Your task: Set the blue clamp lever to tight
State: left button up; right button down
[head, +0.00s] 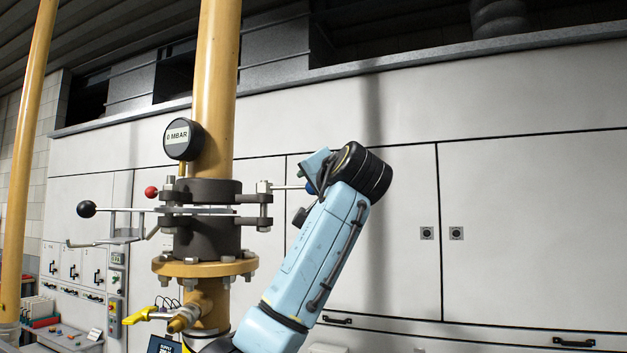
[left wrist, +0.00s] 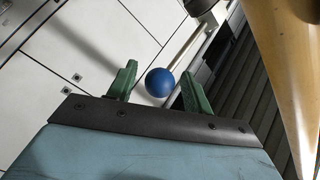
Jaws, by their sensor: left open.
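The blue clamp lever (head: 290,187) sticks out roughly level to the right from the clamp (head: 264,204) on the flanged yellow pipe. Its blue ball knob (head: 311,188) is partly hidden by my left gripper (head: 317,166). In the left wrist view the blue knob (left wrist: 160,82) sits between the two green fingers of my left gripper (left wrist: 159,70). Small gaps show beside the knob, so the fingers are open around it or just short of it; the depth is hard to tell. The lever's rod runs up and right from the knob there. My right gripper is not in view.
A black-knobbed lever (head: 86,209) and a red-knobbed lever (head: 151,192) stick out left of the pipe. A gauge (head: 183,139) above reads 0 MBAR. A yellow handle (head: 139,316) is below the flange. White cabinet panels (head: 400,230) stand behind; the right side is clear.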

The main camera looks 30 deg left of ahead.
pick_arm(q)
jog(key=shift+w+a, duration=0.1)
jog(key=shift+w, duration=0.05)
jog(key=shift+c, duration=0.3)
grip_shut()
